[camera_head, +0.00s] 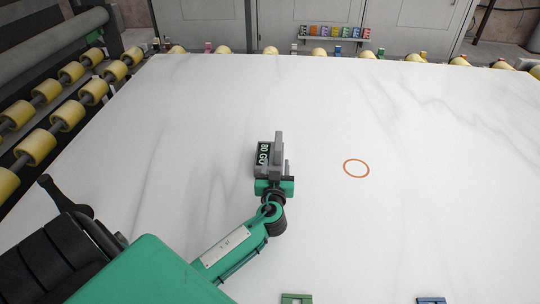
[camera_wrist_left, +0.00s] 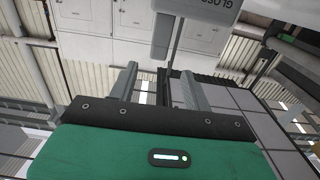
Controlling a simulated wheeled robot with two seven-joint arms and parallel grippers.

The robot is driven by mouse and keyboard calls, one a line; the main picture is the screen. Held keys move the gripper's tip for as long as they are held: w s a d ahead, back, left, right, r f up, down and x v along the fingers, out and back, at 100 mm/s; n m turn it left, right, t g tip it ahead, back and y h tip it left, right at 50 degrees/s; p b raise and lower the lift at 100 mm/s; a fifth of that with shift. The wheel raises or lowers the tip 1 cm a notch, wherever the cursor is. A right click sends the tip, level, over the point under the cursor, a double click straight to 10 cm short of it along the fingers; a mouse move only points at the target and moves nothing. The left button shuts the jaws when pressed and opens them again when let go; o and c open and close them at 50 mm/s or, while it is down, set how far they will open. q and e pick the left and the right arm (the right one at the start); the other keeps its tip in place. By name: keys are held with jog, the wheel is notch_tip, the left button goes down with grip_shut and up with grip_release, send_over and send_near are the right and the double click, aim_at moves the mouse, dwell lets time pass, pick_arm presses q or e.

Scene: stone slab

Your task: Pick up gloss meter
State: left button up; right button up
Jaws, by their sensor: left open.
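The meter (camera_wrist_left: 203,7) shows at the top, beyond the fingertips. Contact cannot be told. My right gripper is not in view.
The slab (camera_head: 430,220) is broad and mostly clear. A green block (camera_head: 296,298) and a blue block (camera_head: 431,300) show at the bottom edge. Yellow rollers (camera_head: 36,148) line the left and back. Coloured items (camera_head: 334,31) stand on a shelf behind.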

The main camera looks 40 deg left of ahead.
aim_at(278, 144)
pick_arm(q)
jog(key=x, duration=0.4)
jog(key=shift+w+p, duration=0.1)
jog(key=shift+p, duration=0.3)
jog(key=shift+w+a, duration=0.25)
jog(key=shift+w, duration=0.05)
jog(key=p+x, duration=0.2)
jog(key=x, duration=0.2)
jog(key=shift+d, duration=0.2)
jog(key=shift+w+a+p, duration=0.25)
jog(key=shift+w+p, duration=0.05)
jog(key=shift+w, duration=0.15)
jog(key=shift+f, duration=0.1)
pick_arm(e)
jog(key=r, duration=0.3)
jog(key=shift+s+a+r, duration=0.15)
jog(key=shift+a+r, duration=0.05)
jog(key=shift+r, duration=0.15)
pick_arm(q)
jog(key=shift+c, duration=0.2)
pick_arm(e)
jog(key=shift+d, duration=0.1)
pick_arm(q)
grip_shut()
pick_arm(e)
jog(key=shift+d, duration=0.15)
